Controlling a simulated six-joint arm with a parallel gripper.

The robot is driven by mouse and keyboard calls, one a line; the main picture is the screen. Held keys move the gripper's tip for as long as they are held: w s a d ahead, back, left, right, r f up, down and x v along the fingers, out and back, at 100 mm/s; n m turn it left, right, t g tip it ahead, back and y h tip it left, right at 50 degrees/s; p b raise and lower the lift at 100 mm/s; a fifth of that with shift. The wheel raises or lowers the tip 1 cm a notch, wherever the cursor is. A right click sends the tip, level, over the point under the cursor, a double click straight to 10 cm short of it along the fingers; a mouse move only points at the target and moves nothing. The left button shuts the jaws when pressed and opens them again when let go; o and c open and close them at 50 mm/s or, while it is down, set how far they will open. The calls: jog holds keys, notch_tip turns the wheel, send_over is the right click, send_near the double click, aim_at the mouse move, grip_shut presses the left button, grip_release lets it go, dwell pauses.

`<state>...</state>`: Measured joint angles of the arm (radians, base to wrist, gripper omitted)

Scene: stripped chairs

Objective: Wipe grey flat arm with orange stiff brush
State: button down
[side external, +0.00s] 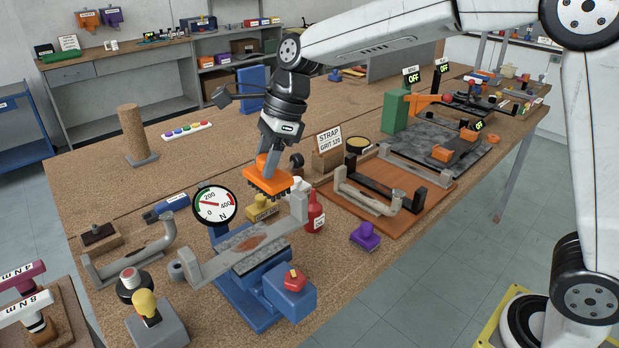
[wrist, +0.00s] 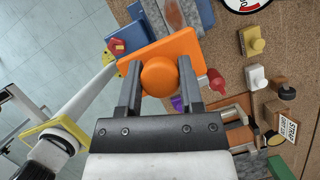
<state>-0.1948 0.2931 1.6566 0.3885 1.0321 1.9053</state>
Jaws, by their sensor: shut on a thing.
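The orange brush (side external: 268,178) has a flat orange back and dark bristles that point down. My gripper (side external: 271,160) is shut on its knob. In the wrist view the brush (wrist: 158,50) shows its round orange knob between the two fingers of my gripper (wrist: 160,80). The grey flat arm (side external: 218,262) lies across a blue clamp stand (side external: 245,305) at the front of the bench, with a rust-brown patch on its top. The brush is above the arm's far end and looks apart from it. In the wrist view the brush hides part of the arm.
A dial gauge (side external: 214,204) stands close behind the clamp. A red bottle (side external: 314,213), a yellow block (side external: 262,209) and a purple knobbed block (side external: 366,237) stand near the arm. An orange board (side external: 440,190) with other chair arms lies to the right.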

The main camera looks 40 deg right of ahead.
jog(key=w+a+f, duration=0.1)
jog(key=w+a, duration=0.3)
jog(key=a, duration=0.4)
jog(key=shift+s+d+f, duration=0.1)
jog(key=shift+d+f, duration=0.05)
jog(key=shift+f, duration=0.75)
jog(key=shift+s+d+f, duration=0.1)
jog(key=shift+d+f, duration=0.05)
jog(key=shift+f, duration=0.75)
jog(key=shift+s+d+f, duration=0.1)
jog(key=shift+d+f, duration=0.05)
jog(key=shift+f, duration=0.75)
jog(key=shift+f, duration=3.5)
jog(key=shift+d+f, duration=0.5)
jog(key=shift+d, duration=3.55)
jog(key=shift+a, duration=4.2)
notch_tip(320, 180, up, 8)
jog(key=shift+d, duration=0.15)
